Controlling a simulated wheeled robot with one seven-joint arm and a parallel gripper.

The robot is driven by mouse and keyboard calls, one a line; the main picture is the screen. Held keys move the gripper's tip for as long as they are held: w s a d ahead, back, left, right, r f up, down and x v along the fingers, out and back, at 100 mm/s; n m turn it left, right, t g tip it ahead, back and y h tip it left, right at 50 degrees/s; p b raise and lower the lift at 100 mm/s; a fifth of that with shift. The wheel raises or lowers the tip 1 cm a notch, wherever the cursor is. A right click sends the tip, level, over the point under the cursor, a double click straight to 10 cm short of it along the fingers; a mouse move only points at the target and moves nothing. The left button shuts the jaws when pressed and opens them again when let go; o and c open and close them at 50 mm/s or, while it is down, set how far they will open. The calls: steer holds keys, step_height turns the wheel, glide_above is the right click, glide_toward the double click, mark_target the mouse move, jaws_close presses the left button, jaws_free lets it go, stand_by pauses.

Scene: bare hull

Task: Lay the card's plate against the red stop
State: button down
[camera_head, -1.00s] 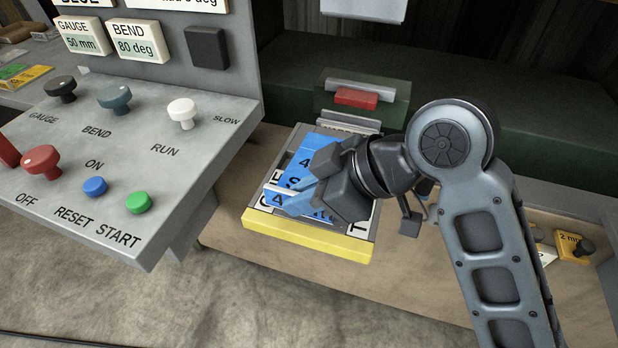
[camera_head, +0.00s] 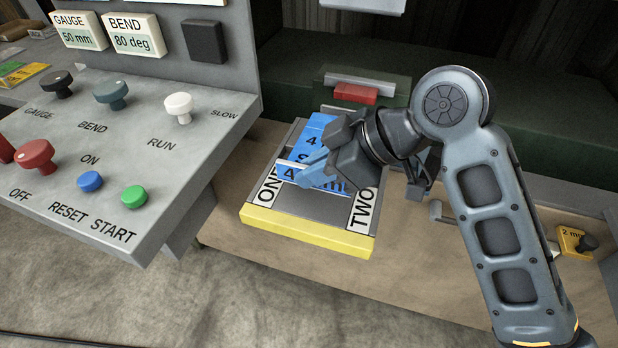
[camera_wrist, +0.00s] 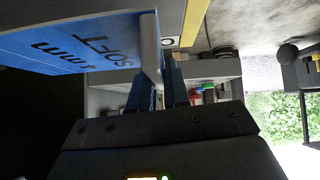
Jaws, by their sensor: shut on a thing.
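The blue plate (camera_head: 317,131), marked 4 mm, lies over a grey bed with a yellow front edge (camera_head: 305,233) in the head view. Its front has a raised blue lip. My gripper (camera_head: 318,164) is shut on the plate at this lip. In the wrist view the plate (camera_wrist: 75,48) reads "4 mm SOFT" and its grey edge is between my fingers (camera_wrist: 165,88). The red stop (camera_head: 355,93) is behind the bed, by a grey bar. My gripper partly hides the plate's far right side; I cannot tell whether it touches the stop.
A control panel stands at left with a red knob (camera_head: 38,155), a blue button (camera_head: 90,181) and a green button (camera_head: 134,196). Setting cards (camera_head: 133,35) show GAUGE 50 mm and BEND 80 deg. A yellow 2 mm piece (camera_head: 577,242) is at right.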

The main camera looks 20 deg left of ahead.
steer(key=shift+w+d+f+b, duration=0.1)
steer(key=shift+w+f+b, duration=0.2)
steer(key=shift+w, duration=0.95)
steer(key=shift+w+d+f+b, duration=0.15)
steer(key=shift+w+b, duration=0.25)
steer(key=shift+w, duration=0.85)
steer(key=shift+w+a+f+b, duration=0.1)
steer(key=shift+w+f+b, duration=0.2)
steer(key=shift+w, duration=0.95)
steer(key=shift+w+d+f+b, duration=0.1)
steer(key=shift+w+f+b, duration=0.1)
steer(key=shift+w+b, duration=0.6)
steer(key=shift+w+d+f+b, duration=0.1)
steer(key=shift+w+f+b, duration=0.15)
steer(key=shift+w, duration=1.05)
steer(key=shift+f+b, duration=0.4)
steer(key=shift+f, duration=0.3)
steer(key=shift+w+b, duration=0.35)
steer(key=shift+w, duration=0.4)
steer(key=c, duration=0.5)
jaws_free()
steer(key=shift+f, duration=0.1)
steer(key=shift+c, duration=0.2)
steer(key=shift+r+p, duration=1.7)
steer(key=shift+r, duration=0.8)
